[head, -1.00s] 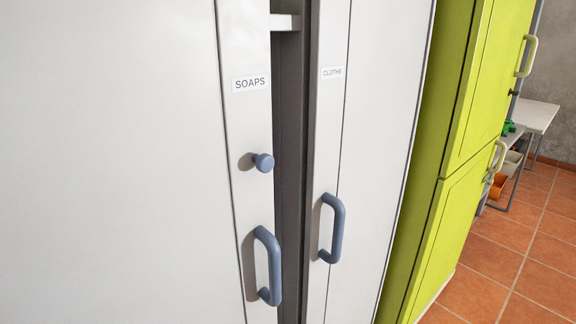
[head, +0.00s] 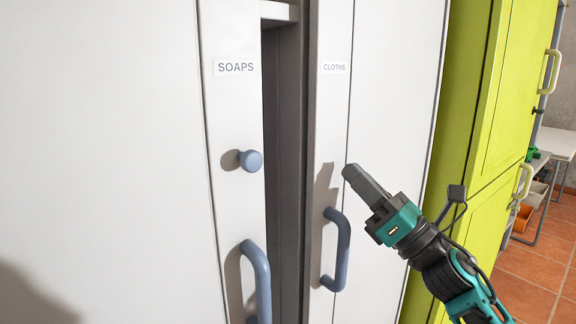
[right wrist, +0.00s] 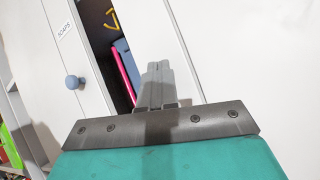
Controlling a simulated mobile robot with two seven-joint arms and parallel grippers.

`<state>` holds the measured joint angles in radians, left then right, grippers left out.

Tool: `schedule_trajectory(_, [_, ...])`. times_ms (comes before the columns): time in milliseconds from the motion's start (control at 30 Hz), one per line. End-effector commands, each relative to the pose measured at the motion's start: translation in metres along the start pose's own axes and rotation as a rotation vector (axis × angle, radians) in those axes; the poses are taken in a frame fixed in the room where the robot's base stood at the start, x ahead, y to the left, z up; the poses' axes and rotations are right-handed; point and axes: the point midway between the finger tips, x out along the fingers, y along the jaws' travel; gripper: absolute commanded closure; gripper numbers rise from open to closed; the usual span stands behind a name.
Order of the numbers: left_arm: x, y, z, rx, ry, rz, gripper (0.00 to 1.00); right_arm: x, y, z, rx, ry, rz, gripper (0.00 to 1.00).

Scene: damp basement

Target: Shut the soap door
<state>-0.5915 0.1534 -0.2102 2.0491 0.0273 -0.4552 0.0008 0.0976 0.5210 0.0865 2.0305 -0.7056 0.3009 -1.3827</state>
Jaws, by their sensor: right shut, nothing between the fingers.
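The soap door (head: 228,130) is a white door labelled SOAPS, standing ajar with a dark gap along its right edge. It has a round blue-grey knob (head: 251,160) and, below it, a blue-grey bar handle (head: 258,285). My right gripper (head: 350,172) is shut and empty, in front of the CLOTHS door, right of the gap and apart from the soap door. In the right wrist view the gripper fingers (right wrist: 158,82) point up toward the gap, with the knob (right wrist: 75,82) to their left. My left gripper is not in view.
The CLOTHS door (head: 385,110), with its own bar handle (head: 338,250), stands right of the gap. A lime-green cabinet (head: 505,110) is farther right. A white table (head: 556,142) and orange tiled floor (head: 525,280) lie beyond. Pink and blue items (right wrist: 124,66) show inside the gap.

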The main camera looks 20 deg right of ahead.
Motion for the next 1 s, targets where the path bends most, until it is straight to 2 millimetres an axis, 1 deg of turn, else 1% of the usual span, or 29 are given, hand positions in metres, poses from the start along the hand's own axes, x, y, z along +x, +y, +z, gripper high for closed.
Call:
schedule_trajectory(33, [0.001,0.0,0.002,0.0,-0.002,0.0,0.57,0.009,0.009,0.014,-0.202,0.01,0.112,1.0])
schedule_trajectory(67, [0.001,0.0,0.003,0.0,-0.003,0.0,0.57,0.013,0.015,0.02,-0.322,0.018,0.179,1.0])
schedule_trajectory(100, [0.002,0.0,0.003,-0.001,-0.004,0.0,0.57,0.016,0.021,0.026,-0.482,0.029,0.265,1.0])
schedule_trajectory(167, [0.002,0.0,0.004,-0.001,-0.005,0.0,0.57,0.018,0.029,0.032,-0.708,0.042,0.389,1.0])
schedule_trajectory(200, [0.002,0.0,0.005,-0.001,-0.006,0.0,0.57,0.018,0.032,0.036,-0.848,0.051,0.465,1.0])
schedule_trajectory(300, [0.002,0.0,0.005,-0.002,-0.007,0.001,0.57,0.013,0.034,0.042,-1.145,0.071,0.635,1.0])
schedule_trajectory(400, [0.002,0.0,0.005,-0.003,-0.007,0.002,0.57,0.007,0.03,0.046,-1.357,0.088,0.765,1.0])
schedule_trajectory(500, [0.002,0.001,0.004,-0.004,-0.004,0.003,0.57,0.001,0.026,0.049,-1.483,0.101,0.851,1.0])
schedule_trajectory(667, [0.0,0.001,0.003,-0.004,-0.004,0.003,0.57,0.001,0.026,0.049,-1.554,0.107,0.905,1.0])
schedule_trajectory(767, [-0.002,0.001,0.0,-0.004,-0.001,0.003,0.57,0.009,0.031,0.042,-1.554,0.106,0.908,1.0])
schedule_trajectory(900, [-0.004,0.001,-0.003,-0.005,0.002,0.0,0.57,0.028,0.043,0.028,-1.551,0.102,0.907,1.0])
schedule_trajectory(1000, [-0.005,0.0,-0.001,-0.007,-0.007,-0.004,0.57,0.043,0.053,0.015,-1.55,0.102,0.907,1.0])
